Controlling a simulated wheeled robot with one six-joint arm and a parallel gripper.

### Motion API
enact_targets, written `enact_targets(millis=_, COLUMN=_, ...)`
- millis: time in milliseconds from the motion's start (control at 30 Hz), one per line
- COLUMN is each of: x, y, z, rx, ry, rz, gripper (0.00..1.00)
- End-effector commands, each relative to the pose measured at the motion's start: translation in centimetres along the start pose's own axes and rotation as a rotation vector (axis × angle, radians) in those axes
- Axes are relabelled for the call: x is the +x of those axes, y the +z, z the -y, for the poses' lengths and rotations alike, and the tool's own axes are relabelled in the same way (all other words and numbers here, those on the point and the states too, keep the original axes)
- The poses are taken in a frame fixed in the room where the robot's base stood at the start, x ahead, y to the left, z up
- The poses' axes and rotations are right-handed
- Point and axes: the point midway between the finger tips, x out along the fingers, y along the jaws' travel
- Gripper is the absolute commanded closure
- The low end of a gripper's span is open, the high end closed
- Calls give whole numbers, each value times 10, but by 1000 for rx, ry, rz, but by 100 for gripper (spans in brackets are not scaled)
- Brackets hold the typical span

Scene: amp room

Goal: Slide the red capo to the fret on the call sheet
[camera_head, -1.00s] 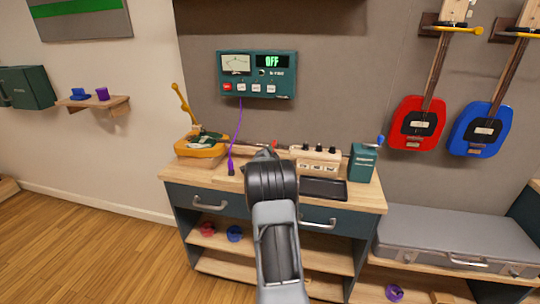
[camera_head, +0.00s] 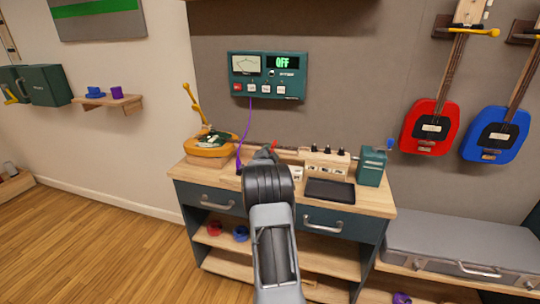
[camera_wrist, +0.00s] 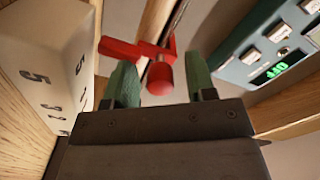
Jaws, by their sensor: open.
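The red capo (camera_wrist: 160,77) is in the wrist view, on a pale wooden neck (camera_wrist: 152,22). Its red knob is between the two green fingertips of my gripper (camera_wrist: 160,88). The fingers are apart, with gaps beside the knob. In the head view a bit of the red capo (camera_head: 274,145) shows just past my gripper (camera_head: 264,153), over the bench; most of the neck is hidden there. A white block with black numerals, one a 5 (camera_wrist: 35,76), is close at the left in the wrist view. I cannot tell whether it is the call sheet.
The wooden bench (camera_head: 345,206) carries a yellow instrument (camera_head: 208,150) at left, a cream box with black knobs (camera_head: 325,160), a dark tray (camera_head: 330,190) and a teal box (camera_head: 371,166). A teal meter panel reading OFF (camera_head: 267,75) hangs above, with a purple cable (camera_head: 245,130) hanging down.

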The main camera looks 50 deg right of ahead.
Motion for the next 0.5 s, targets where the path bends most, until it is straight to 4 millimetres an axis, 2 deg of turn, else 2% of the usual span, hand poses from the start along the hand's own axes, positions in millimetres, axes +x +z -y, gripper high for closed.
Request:
enact_targets(millis=133, x=-6, y=0, z=0, rx=0, ry=0, rz=1, gripper=49)
enact_targets(millis=267, x=-24, y=0, z=0, rx=-1, ry=0, rz=1, gripper=49)
enact_targets(millis=500, x=-74, y=1, z=0, rx=0, ry=-2, rz=2, gripper=49)
